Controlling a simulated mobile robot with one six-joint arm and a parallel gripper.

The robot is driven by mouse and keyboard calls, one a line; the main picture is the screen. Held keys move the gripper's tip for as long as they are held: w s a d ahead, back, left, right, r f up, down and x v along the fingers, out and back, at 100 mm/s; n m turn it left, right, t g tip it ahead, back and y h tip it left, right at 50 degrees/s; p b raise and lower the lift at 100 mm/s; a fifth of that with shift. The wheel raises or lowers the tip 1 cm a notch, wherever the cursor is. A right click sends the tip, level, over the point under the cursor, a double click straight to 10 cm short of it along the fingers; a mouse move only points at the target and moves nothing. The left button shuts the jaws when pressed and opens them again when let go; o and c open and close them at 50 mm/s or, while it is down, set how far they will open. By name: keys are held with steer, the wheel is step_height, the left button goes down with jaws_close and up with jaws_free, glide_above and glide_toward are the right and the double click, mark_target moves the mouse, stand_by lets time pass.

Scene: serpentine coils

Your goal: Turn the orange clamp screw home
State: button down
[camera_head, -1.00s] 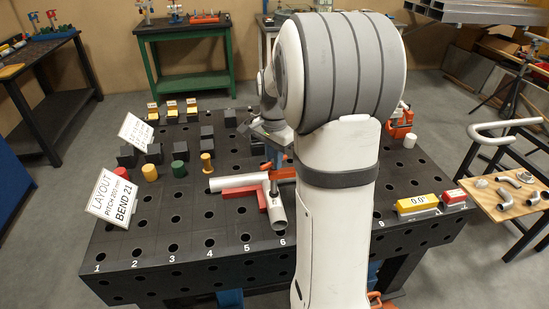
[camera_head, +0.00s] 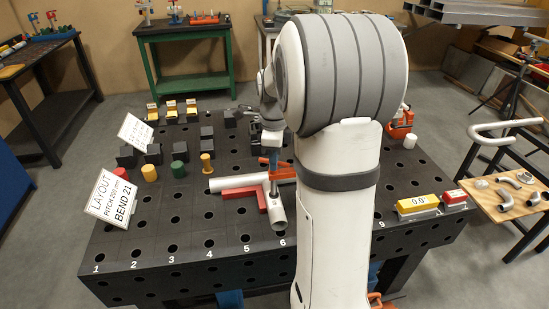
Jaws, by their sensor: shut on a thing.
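The orange clamp (camera_head: 284,173) sits on the perforated table, over the white pipes and partly behind my arm. Its screw (camera_head: 273,163) shows as a narrow upright shape at the clamp's left end, small and partly covered. My gripper (camera_head: 272,151) is above that end, pointing down, shut on the top of the screw. The fingers are too small to see clearly. One white pipe (camera_head: 238,183) lies crosswise. A second pipe (camera_head: 278,217) points towards the front, beside a red angled block (camera_head: 240,193).
Black blocks, green and yellow posts and a LAYOUT sign (camera_head: 112,197) stand on the left of the table (camera_head: 185,255). A yellow 0.0° gauge (camera_head: 417,203) sits at the right front. The front left is mostly clear. My arm hides the table's middle.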

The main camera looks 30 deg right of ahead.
steer(key=shift+m, duration=2.1)
steer(key=c, duration=1.4)
jaws_free()
steer(key=shift+o, duration=0.2)
steer(key=shift+r, duration=0.1)
step_height(320, 180, up, 8)
steer(key=shift+f, duration=0.2)
